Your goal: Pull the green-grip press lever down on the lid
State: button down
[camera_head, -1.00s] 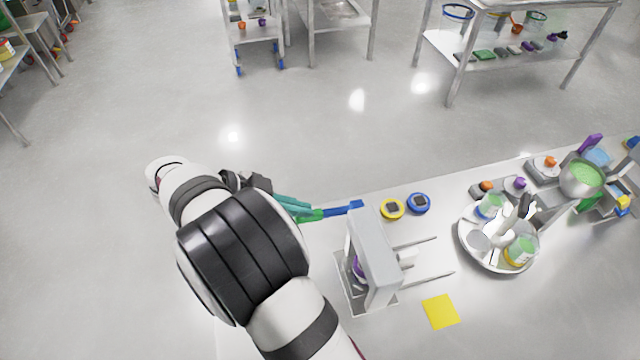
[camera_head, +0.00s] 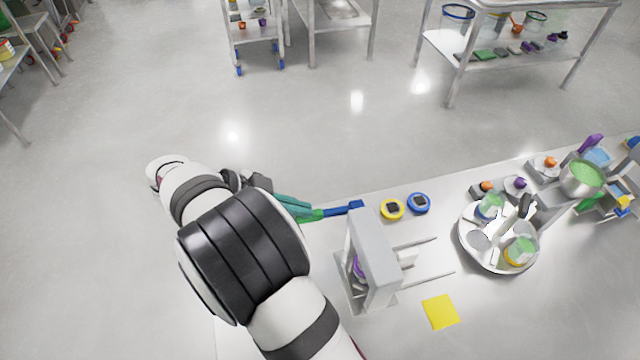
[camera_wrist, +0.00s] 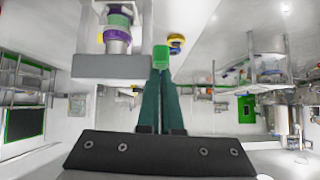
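The grey press (camera_head: 372,255) stands on the table, its long flat top running front to back. A blue lever bar (camera_head: 343,209) lies near level beside its far end, with a green grip (camera_head: 309,216) at its left end. My gripper (camera_head: 301,212) reaches it from the left; its teal fingers meet the grip. In the wrist view my two fingers (camera_wrist: 160,78) lie close together, and the green grip (camera_wrist: 160,54) shows at their tips. They look closed on it. A purple-banded jar (camera_wrist: 117,38) sits in the press, mostly hidden in the head view.
A yellow-ringed disc (camera_head: 392,209) and a blue-ringed disc (camera_head: 419,203) lie right of the lever. A yellow square (camera_head: 441,312) lies at the front. A round tray (camera_head: 466,250) with jars stands farther right. Open floor lies behind the table.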

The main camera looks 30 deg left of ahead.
jog(key=f, duration=0.2)
jog(key=shift+s+f+n+g, duration=0.2)
jog(key=shift+f+n+g, duration=0.1)
jog(key=r, duration=0.6)
jog(key=shift+w+d+r, duration=0.2)
jog(key=shift+w+r, duration=0.05)
jog(key=shift+w, duration=0.1)
jog(key=d+r+v, duration=0.1)
jog(key=v, duration=0.9)
jog(key=shift+w+r, duration=0.15)
jog(key=shift+w, duration=0.2)
